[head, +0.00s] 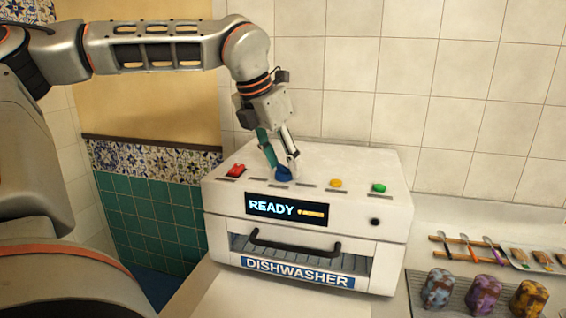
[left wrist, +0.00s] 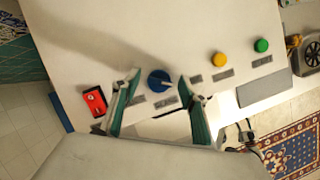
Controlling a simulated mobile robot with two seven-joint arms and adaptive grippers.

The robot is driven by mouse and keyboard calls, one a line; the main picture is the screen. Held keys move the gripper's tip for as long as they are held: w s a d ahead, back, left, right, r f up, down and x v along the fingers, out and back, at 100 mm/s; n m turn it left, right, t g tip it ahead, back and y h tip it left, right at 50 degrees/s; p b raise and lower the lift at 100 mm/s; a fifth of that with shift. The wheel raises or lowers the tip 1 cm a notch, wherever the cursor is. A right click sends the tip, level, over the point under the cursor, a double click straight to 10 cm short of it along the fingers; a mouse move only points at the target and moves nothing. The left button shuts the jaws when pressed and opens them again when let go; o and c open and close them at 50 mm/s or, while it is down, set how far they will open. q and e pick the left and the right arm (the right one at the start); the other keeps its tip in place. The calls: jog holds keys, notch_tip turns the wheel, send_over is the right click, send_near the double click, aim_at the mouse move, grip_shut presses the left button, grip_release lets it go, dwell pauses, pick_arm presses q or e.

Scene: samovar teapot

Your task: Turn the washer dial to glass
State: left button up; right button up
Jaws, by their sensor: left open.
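The white dishwasher (head: 390,228) has a blue dial (head: 283,174) on its top panel, and the display reads READY. The dial also shows in the left wrist view (left wrist: 158,84), with a pale mark toward its right side. Its labels are too small to read. My left gripper (head: 279,165) points down at the dial from above and is open. In the left wrist view its two fingers (left wrist: 162,90) stand on either side of the dial with gaps between. I cannot tell how far the tips are above the panel. My right gripper is out of view.
A red switch (head: 235,170) sits left of the dial; a yellow button (head: 335,183) and a green button (head: 378,187) sit right. The tiled wall is close behind. Patterned cups (head: 482,294) and cutlery (head: 490,250) lie on the counter at right.

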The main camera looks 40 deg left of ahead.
pick_arm(q)
jog(key=shift+c, duration=0.3)
jog(key=c, duration=1)
jog(key=shift+c, duration=0.2)
